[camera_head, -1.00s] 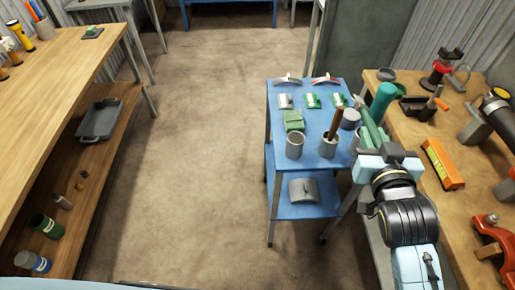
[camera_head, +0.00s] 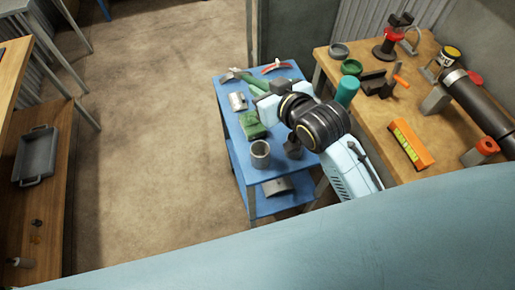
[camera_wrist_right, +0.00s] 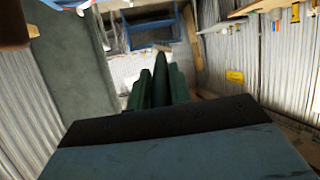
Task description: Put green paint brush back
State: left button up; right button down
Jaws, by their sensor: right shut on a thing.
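My right gripper (camera_head: 254,85) reaches over the far part of the blue cart (camera_head: 231,150) in the head view. It is shut on a long green thing, which looks like the green paint brush. In the right wrist view the green paint brush (camera_wrist_right: 160,75) shows between the two dark green fingers and points away from the camera. A grey cup (camera_head: 260,155) stands upright at the near edge of the cart top. My left gripper is not in view.
On the cart are a green block (camera_head: 252,126), a grey metal piece (camera_head: 237,101) and a red-and-grey tool (camera_head: 276,66). A workbench (camera_head: 425,120) with a teal cylinder (camera_head: 347,90) and an orange level (camera_head: 411,143) stands right. The floor (camera_head: 150,130) left of the cart is clear.

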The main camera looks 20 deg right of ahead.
jog(key=a+n+g+y+p, duration=0.2)
jog(key=a+n+g+p, duration=0.3)
jog(key=a+n+g, duration=0.4)
jog(key=s+d+n+g+h+p, duration=0.45)
jog(key=d+n+p, duration=0.2)
jog(key=n, duration=0.45)
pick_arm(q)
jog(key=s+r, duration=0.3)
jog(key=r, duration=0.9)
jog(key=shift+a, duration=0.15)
pick_arm(e)
notch_tip(320, 180, down, 10)
jog(key=d+h, duration=0.1)
jog(key=shift+r+n, duration=0.25)
jog(key=shift+n, duration=0.05)
jog(key=c, duration=1.3)
grip_release()
jog(key=shift+t, duration=0.25)
jog(key=shift+r, duration=0.15)
